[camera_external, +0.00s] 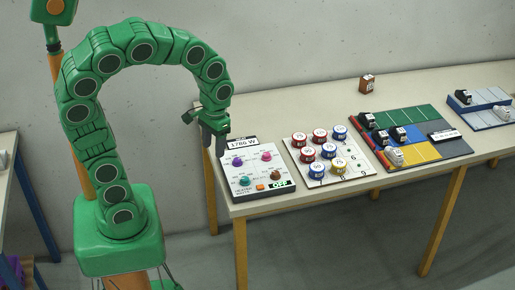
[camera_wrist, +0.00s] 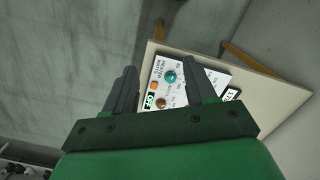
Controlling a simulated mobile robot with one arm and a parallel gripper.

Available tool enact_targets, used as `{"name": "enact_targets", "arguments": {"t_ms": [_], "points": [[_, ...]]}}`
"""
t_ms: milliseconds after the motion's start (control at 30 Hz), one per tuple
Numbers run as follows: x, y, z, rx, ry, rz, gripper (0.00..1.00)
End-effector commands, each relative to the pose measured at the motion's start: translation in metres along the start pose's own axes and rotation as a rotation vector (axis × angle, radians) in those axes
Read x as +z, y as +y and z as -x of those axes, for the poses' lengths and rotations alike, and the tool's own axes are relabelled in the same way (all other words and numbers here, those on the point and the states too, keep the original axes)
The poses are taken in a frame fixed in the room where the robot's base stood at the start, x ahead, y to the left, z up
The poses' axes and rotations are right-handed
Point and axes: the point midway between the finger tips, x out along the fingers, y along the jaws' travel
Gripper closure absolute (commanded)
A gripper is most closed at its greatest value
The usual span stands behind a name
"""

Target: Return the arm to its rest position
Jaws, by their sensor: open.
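My green arm arches up from its base and bends down to the right in the external view. My gripper (camera_external: 212,130) hangs at the left end of the table (camera_external: 315,104), by the back left corner of a white control panel (camera_external: 262,168). In the wrist view my gripper (camera_wrist: 165,78) is open, with its two dark fingers apart and nothing between them. Whether a finger touches the panel cannot be told.
Right of the panel stand a white board (camera_external: 345,172) with red, blue and yellow round pieces, a coloured mat (camera_external: 420,118) with small blocks, and a blue tray (camera_external: 465,108). A brown block (camera_external: 367,83) stands at the back. Air above the table is clear.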

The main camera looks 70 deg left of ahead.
Motion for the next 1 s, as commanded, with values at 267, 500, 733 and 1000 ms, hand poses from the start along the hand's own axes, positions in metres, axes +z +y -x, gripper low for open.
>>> {"name": "enact_targets", "arguments": {"t_ms": [267,500,733,1000], "points": [[0.073,-0.013,0.002,-0.007,-0.035,-0.190,0.44],[0.125,-0.028,-0.003,-0.026,-0.053,-0.360,0.44],[0.147,-0.037,-0.007,-0.039,-0.063,-0.446,0.44],[0.149,-0.037,-0.007,-0.041,-0.063,-0.454,0.44]]}}
